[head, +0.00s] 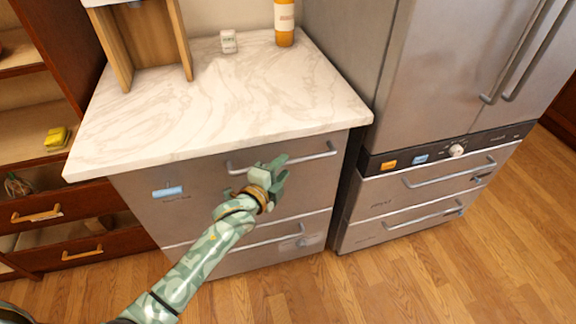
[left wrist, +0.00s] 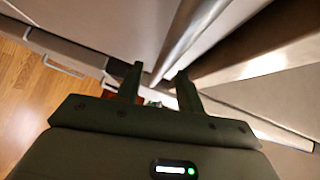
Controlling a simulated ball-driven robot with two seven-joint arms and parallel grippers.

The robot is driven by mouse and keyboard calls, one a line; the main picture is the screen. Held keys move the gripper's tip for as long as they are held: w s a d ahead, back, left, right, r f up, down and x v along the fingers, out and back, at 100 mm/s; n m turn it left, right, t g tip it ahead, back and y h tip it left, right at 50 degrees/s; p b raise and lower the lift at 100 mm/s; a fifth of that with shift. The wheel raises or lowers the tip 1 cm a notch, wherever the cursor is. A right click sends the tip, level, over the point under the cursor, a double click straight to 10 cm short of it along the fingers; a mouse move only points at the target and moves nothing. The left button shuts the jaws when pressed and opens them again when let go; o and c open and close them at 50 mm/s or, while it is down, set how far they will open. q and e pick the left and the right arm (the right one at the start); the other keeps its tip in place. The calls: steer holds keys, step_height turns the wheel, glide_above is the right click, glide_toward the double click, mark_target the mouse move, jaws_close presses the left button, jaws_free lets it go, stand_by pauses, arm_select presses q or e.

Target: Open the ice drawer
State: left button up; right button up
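My left gripper (head: 270,179) is at the long bar handle (head: 312,155) of the upper steel drawer (head: 210,180) under the marble counter. That drawer is shut and has a blue label; the small lettering below it is too small to read. In the left wrist view my left gripper (left wrist: 158,88) has its two fingers spread apart. A metal bar (left wrist: 190,42) runs down to the gap between the fingertips; I cannot tell whether the fingers touch it. My right gripper is not in view.
A lower drawer (head: 235,260) with its own handle is below. A steel fridge (head: 440,80) with two shut bottom drawers stands at the right. A bottle (head: 284,25) and a small white container (head: 228,41) stand on the counter (head: 220,100). Wooden floor (head: 440,270) in front is clear.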

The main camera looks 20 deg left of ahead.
mark_target(287, 163)
arm_select(q)
steer(key=shift+b+x, duration=0.4)
steer(key=shift+x, duration=1.15)
